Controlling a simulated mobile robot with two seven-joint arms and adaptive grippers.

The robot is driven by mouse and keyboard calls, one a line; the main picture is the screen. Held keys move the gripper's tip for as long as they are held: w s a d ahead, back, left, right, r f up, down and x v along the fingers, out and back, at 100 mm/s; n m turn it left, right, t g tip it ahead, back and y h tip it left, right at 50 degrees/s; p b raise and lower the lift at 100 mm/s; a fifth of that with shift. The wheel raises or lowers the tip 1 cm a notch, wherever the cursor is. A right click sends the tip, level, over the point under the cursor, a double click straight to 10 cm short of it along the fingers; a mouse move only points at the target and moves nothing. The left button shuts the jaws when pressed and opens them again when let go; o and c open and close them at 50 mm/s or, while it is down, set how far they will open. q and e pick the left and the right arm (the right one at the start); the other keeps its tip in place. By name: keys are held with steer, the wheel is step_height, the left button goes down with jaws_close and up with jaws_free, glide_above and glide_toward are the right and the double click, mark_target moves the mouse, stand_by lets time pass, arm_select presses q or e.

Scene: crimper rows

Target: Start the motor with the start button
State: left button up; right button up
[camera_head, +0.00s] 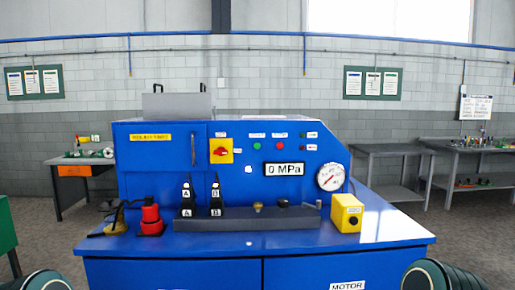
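The blue machine (160,180) stands straight ahead with an upright control panel. A small green button (257,145) sits on the panel under a white label too small to read. A red button (280,145) sits just to its right under another label. A red rotary switch (220,151) on a yellow plate is to their left. A display (285,169) below reads 0 MPa. A "MOTOR" label (347,286) is on the lower front. Neither gripper shows; only dark rounded parts of my arms appear at the bottom left and bottom right corners.
On the machine's top are a red tool (151,219), black levers marked A and B, a grey block (247,220) and a yellow box (347,213). A round gauge (330,177) is on the panel's right. Side tables (389,151) stand behind. Space before the panel's buttons looks clear.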

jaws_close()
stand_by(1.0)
